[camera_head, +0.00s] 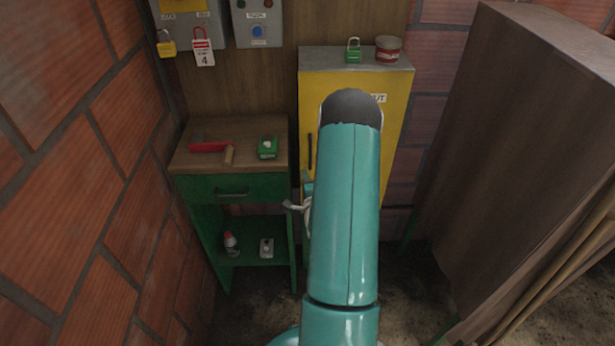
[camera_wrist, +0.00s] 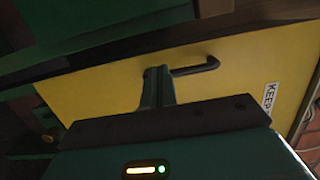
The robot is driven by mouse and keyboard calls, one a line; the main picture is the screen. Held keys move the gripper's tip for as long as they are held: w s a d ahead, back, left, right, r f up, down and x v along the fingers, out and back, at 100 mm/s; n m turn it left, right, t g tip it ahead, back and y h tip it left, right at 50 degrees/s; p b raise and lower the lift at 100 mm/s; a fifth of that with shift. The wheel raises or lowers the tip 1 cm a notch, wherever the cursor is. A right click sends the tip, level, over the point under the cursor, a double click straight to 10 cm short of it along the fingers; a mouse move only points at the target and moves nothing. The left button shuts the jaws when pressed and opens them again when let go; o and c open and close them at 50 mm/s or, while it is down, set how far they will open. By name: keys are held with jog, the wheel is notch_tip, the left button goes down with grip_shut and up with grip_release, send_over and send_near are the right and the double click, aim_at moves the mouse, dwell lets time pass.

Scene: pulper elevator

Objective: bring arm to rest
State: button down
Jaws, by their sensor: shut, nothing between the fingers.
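My teal arm rises through the middle of the head view in front of a yellow cabinet (camera_head: 340,92), hiding much of its front. In the wrist view my gripper (camera_wrist: 158,72) is shut, with its two teal fingers together and nothing between them. It points toward the yellow cabinet front, and its tips overlap the left end of the black handle (camera_wrist: 200,68). I cannot tell whether they touch it. In the head view the gripper is mostly hidden behind the arm.
A brick wall (camera_head: 75,150) and brown panel (camera_head: 520,130) flank me.

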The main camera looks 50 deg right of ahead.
jog(key=w+a+v, duration=0.1)
jog(key=v, duration=0.7)
jog(key=shift+s+a, duration=0.25)
jog(key=shift+a, duration=0.1)
jog(key=w+a+r+n+y, duration=0.1)
jog(key=w+r+n, duration=0.1)
jog(key=w, duration=0.1)
jog(key=w+a+r+n+y, duration=0.1)
jog(key=w+a+r+n, duration=0.1)
jog(key=w, duration=0.1)
jog(key=w+a+r+n+g+y, duration=0.1)
jog(key=w+a+r+n+y, duration=0.1)
jog(key=r+n, duration=0.1)
jog(key=shift+w, duration=0.4)
jog(key=a+r+n+g+y, duration=0.4)
jog(key=a+r+n, duration=0.85)
jog(key=a, duration=0.55)
jog(key=s+a+r+n+g+y, duration=0.1)
jog(key=s+a+r+n, duration=0.2)
jog(key=s+a, duration=0.3)
jog(key=s+a+r+n+g+y, duration=0.2)
jog(key=s+a+r, duration=0.3)
jog(key=s, duration=0.5)
jog(key=shift+s+a+n+g, duration=0.3)
jog(key=shift+a+n, duration=0.25)
jog(key=shift+a, duration=0.3)
